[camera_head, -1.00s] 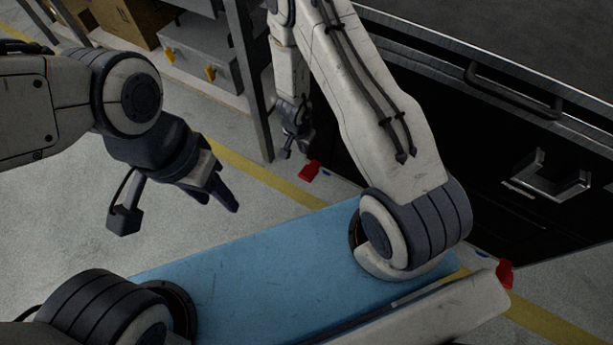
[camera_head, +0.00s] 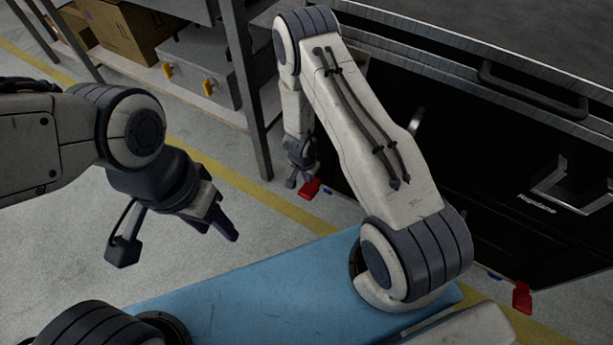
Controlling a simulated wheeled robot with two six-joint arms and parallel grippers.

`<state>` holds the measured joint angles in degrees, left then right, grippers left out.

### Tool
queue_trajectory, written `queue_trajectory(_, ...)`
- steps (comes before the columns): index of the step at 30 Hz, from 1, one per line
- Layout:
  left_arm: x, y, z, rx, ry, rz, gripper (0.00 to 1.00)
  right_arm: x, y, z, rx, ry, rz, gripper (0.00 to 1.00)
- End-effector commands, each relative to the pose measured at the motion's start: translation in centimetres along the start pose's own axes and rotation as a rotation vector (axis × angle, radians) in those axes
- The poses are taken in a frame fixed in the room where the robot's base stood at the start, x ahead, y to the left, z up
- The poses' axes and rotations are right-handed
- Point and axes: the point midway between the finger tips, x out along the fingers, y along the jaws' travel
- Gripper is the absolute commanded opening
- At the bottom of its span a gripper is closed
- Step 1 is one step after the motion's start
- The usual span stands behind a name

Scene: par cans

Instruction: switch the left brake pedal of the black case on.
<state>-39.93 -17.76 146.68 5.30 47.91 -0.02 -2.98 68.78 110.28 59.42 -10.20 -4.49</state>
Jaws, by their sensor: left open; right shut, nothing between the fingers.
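The black case (camera_head: 470,180) fills the right side, with a silver-edged top. Its left brake pedal (camera_head: 309,188) is a small red tab low at the case's left corner. A second red pedal (camera_head: 522,298) sticks out low at the right. My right gripper (camera_head: 301,172) is shut and empty, pointing down right beside the left pedal and overlapping its upper edge in the picture. I cannot tell if they touch. My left gripper (camera_head: 222,222) is open and empty above the floor, well left of the case.
A metal shelf (camera_head: 237,70) with cardboard boxes (camera_head: 126,32) and a grey case with yellow latches (camera_head: 200,65) stands at the back left. Its leg is close to my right gripper. Pale floor with a yellow line (camera_head: 262,200) is free between the shelf and my blue base.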

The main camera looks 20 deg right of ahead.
Motion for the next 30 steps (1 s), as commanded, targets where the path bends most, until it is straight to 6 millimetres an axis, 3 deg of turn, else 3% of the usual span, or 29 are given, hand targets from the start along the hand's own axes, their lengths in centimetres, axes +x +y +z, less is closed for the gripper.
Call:
queue_trajectory(1, 1.4, -0.1, 0.1, 0.000, 0.000, 0.000, 0.50, 1.5, 0.0, 0.4, -0.001, 0.000, 0.000, 0.00)
queue_trajectory(9, 3.3, -0.2, 0.2, 0.000, 0.000, 0.000, 0.50, 3.6, 0.0, 1.5, -0.001, 0.001, 0.000, 0.00)
queue_trajectory(30, 4.2, -0.3, 0.2, 0.000, 0.000, 0.000, 0.50, 4.2, 0.0, 2.2, -0.004, 0.044, 0.000, 0.00)
